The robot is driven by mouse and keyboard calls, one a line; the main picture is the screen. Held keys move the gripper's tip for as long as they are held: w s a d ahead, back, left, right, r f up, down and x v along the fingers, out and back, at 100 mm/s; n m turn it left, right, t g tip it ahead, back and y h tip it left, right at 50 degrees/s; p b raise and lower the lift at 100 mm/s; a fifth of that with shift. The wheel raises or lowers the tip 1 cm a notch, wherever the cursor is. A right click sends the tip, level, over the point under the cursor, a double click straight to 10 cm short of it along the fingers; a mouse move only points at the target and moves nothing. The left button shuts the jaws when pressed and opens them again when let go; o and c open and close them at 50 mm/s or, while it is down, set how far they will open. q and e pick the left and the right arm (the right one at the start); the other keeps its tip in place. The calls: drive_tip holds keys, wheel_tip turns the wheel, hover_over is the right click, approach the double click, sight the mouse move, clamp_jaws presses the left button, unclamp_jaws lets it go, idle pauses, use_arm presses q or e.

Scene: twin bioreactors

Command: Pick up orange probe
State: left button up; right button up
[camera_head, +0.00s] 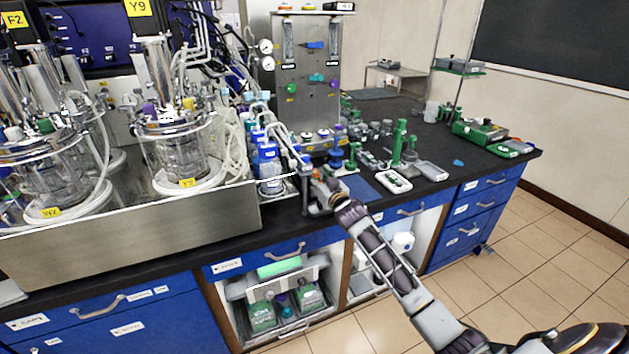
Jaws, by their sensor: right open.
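My right gripper (318,187) reaches in from the lower right to the front edge of the black bench. It is open, beside the blue-capped bottles (267,152). A small orange-red patch shows close to its fingers, but it is too small to tell whether this is the orange probe. No orange probe can be made out clearly elsewhere. My left gripper is out of view.
Glass bioreactor vessels (180,150) with tubing stand in a steel tray (130,232) at the left. A grey panel (306,85) with knobs stands behind. Green stands (398,142) and a white tray (394,181) lie to the right. Blue drawers (474,212) are below.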

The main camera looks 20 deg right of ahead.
drive_tip(key=shift+w, duration=0.9)
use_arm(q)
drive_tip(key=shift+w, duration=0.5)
use_arm(e)
drive_tip(key=shift+w, duration=0.2)
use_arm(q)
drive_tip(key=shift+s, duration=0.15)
use_arm(e)
drive_tip(key=c, duration=0.6)
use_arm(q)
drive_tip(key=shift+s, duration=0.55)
use_arm(e)
clamp_jaws()
